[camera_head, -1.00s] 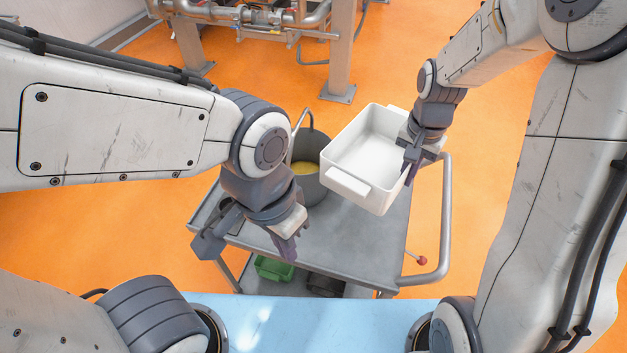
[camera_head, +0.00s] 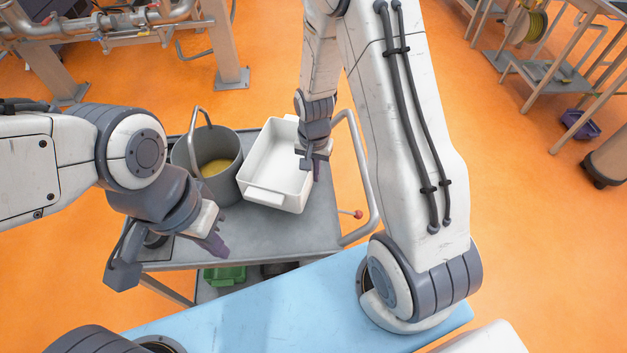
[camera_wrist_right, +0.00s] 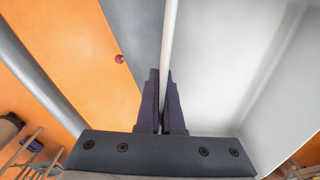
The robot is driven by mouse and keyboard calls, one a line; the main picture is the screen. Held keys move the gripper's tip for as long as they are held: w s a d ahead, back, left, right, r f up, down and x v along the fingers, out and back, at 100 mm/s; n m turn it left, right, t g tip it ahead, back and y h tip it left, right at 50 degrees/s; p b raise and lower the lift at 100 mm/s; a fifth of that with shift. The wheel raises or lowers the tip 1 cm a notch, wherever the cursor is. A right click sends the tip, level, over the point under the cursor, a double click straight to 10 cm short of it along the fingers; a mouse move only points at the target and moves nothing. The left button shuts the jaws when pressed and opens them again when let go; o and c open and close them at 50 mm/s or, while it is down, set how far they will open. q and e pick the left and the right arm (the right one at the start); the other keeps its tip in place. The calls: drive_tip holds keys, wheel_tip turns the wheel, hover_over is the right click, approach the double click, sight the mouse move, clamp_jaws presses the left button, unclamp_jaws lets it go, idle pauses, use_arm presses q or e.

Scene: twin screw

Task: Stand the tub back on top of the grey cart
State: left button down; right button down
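The white rectangular tub (camera_head: 270,165) is upright over the top of the grey cart (camera_head: 290,235), right of a bucket. My right gripper (camera_head: 316,170) is at the tub's right wall. In the right wrist view its two purple fingers (camera_wrist_right: 160,105) are closed on either side of the tub's thin wall (camera_wrist_right: 169,45). Whether the tub's bottom touches the cart top is hard to tell. My left gripper (camera_head: 212,243) hangs over the cart's near left part, away from the tub and holding nothing visible; its finger gap is not clear.
A grey bucket (camera_head: 183,158) with yellow contents and a raised handle stands on the cart close to the tub's left side. The cart's push handle (camera_head: 372,190) rises at the right. A green bin (camera_head: 224,275) is on the lower shelf. The cart top's near part is bare.

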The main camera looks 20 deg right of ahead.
drive_tip(key=shift+f, duration=2.15)
drive_tip(key=shift+f, duration=0.1)
drive_tip(key=c, duration=1.1)
unclamp_jaws()
drive_tip(key=shift+o, duration=0.2)
